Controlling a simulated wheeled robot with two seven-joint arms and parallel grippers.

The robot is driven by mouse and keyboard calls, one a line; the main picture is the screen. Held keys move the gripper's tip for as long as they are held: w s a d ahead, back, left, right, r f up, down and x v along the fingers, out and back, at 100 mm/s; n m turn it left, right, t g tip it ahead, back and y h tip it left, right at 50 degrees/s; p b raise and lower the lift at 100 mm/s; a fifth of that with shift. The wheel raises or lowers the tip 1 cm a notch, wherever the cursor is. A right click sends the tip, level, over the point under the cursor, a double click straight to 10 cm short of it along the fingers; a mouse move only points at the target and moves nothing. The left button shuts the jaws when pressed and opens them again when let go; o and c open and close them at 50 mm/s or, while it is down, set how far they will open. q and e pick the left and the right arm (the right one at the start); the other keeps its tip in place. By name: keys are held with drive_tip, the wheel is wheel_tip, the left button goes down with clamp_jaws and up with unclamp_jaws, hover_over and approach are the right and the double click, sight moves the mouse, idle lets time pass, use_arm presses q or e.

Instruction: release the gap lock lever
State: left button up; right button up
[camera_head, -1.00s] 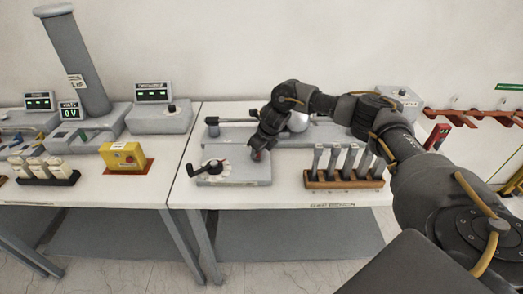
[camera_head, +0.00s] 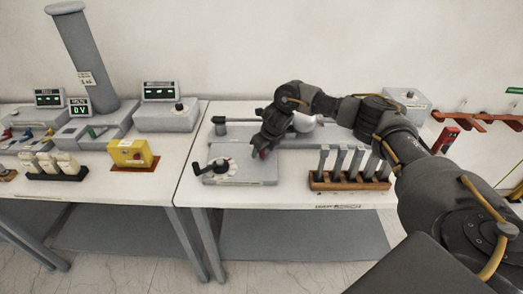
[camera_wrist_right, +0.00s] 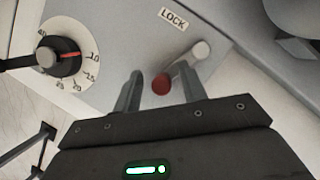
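The grey gap device (camera_head: 240,178) lies on the right table, with a black-handled dial (camera_head: 218,166) at its left. In the right wrist view a red knob (camera_wrist_right: 161,85) shows below the LOCK label (camera_wrist_right: 173,19). In the head view this gripper (camera_head: 263,150) is over the device's right part. My left gripper is not in view.
A brown rack (camera_head: 348,184) with several grey upright pieces stands to the right of the device. A grey rod assembly (camera_head: 235,121) lies behind it. A yellow box (camera_head: 130,152) stands on the left table. The table front below the device is clear.

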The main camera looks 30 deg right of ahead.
drive_tip(key=shift+s, duration=0.1)
drive_tip(key=a+b+v, duration=0.1)
drive_tip(key=b+v, duration=0.1)
drive_tip(key=v, duration=0.8)
drive_tip(key=shift+d+r, duration=0.4)
drive_tip(key=shift+d, duration=0.1)
drive_tip(key=shift+s, duration=0.1)
